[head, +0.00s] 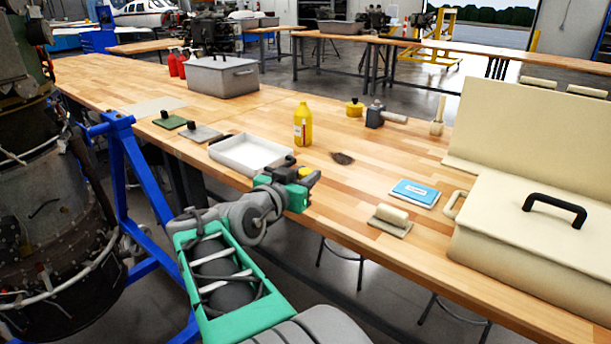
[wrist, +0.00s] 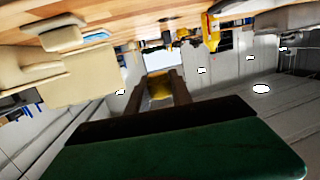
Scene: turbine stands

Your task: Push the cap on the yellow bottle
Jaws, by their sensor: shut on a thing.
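The yellow bottle (head: 303,127) stands upright on the wooden workbench, beyond the white tray. It also shows at the top of the wrist view (wrist: 212,32), tilted by the camera's angle. The fingers hide part of the cap.
A white tray (head: 247,165) lies between my gripper and the bottle's left side. A dark patch (head: 342,158), a yellow pot (head: 354,108), a mallet (head: 378,115) and a blue booklet (head: 414,193) lie to the right. A large beige case (head: 535,225) stands far right.

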